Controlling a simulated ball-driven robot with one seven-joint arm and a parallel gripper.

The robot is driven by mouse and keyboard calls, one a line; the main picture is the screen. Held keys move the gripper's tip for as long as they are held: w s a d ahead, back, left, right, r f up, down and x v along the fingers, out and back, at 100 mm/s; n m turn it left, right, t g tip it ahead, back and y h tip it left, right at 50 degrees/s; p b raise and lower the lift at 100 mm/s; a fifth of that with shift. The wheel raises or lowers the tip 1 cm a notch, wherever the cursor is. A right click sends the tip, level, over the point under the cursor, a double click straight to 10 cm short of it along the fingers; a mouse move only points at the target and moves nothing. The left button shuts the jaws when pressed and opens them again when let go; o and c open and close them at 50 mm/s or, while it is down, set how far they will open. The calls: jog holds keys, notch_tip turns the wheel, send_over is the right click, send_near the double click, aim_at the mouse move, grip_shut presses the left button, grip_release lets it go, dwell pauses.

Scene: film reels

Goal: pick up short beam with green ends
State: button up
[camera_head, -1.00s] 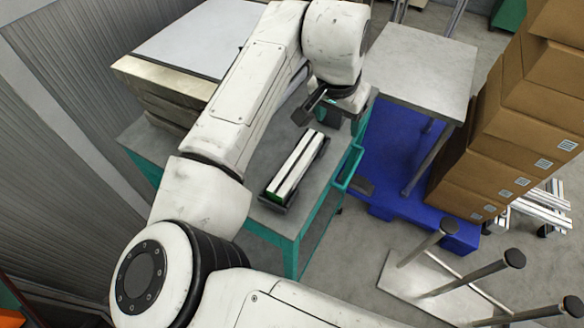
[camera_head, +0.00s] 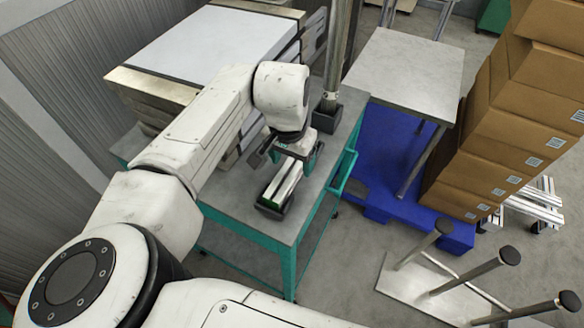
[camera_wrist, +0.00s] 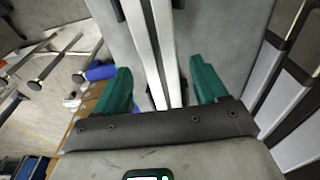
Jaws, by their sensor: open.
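In the wrist view the beam (camera_wrist: 157,45) runs lengthwise between the two green fingers of my open gripper (camera_wrist: 160,78). A gap shows on both sides of the beam. The fingers' exact height over the beam is hard to tell.
An upright metal post (camera_head: 340,55) in a black foot (camera_head: 327,118) stands on the cart just beyond my gripper. A large white-topped block (camera_head: 215,40) lies to the left. Stacked cardboard boxes (camera_head: 500,130), a grey table (camera_head: 405,70) and a blue pallet (camera_head: 375,180) are on the right.

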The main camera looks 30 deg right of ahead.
aim_at(292, 166)
jog(key=shift+w+d+f, duration=0.1)
jog(key=shift+w+f, duration=0.05)
jog(key=shift+f, duration=1.45)
jog(key=c, duration=1.3)
jog(key=shift+o, duration=0.2)
jog(key=shift+r, duration=0.15)
